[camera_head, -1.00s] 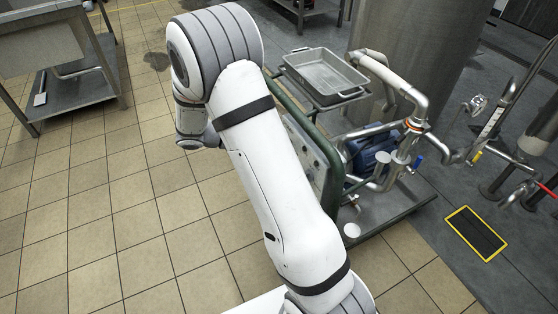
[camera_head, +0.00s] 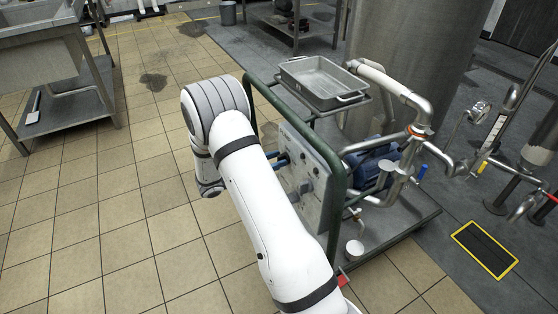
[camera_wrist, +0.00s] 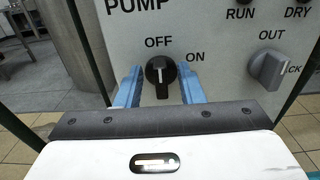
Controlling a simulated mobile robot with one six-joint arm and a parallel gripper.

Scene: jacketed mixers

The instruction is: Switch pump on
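The pump switch is a black knob (camera_wrist: 160,77) on the grey panel (camera_wrist: 221,70), under the word PUMP in the wrist view. Its white mark points up toward OFF, with ON to the upper right. My gripper (camera_wrist: 160,90) is open, one blue finger on each side of the knob. A gap shows at each side, and I cannot tell whether the fingers touch the panel. In the head view my gripper (camera_head: 280,161) is at the face of the panel (camera_head: 304,172), mostly hidden by my arm. The blue pump motor (camera_head: 374,158) stands behind the panel.
A second, grey knob (camera_wrist: 268,68) marked OUT is to the right. The green cart frame (camera_head: 338,205) surrounds the panel, with a metal tray (camera_head: 322,82) above. Steel pipes (camera_head: 408,98) run at right.

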